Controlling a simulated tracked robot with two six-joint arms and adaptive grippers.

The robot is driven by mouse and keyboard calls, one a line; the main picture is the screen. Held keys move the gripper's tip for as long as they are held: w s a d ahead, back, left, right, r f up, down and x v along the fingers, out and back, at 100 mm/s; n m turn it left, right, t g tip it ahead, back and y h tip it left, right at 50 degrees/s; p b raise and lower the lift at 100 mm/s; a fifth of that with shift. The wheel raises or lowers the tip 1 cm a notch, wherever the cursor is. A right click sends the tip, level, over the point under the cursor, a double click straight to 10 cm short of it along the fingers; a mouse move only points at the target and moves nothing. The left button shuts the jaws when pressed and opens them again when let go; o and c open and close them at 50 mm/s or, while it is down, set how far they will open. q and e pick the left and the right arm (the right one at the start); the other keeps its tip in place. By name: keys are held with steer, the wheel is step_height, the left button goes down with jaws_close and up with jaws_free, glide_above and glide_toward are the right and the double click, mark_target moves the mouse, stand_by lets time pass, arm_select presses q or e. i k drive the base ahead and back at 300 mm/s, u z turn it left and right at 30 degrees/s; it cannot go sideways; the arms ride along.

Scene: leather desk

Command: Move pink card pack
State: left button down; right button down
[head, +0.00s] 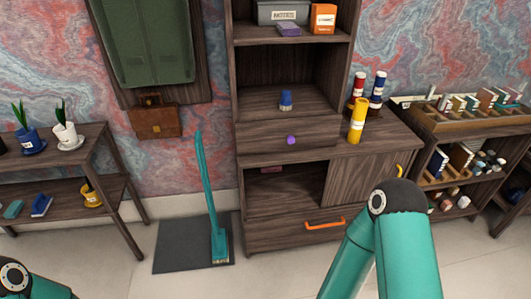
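A small, dark pinkish flat pack (271,169) lies inside the open lower compartment of the dark wood cabinet (290,198), near its left side. It is in shadow and partly cut off by the compartment's top edge, so I cannot tell for sure that it is the pink card pack. A flat purple box (288,29) lies on the upper shelf. Only links of my two arms show, at the lower left and lower right. Neither gripper is in view.
A sliding door covers the compartment's right part. An orange-handled drawer (325,224) is below. A blue-capped jar (285,101) stands on the middle shelf; yellow, red and blue cylinders stand at right. A teal broom (207,190) stands on a dark mat (175,245).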

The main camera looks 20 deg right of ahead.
mark_target(278, 168)
steer(key=z, duration=0.1)
steer(key=i, duration=1.7)
steer(key=z, duration=0.15)
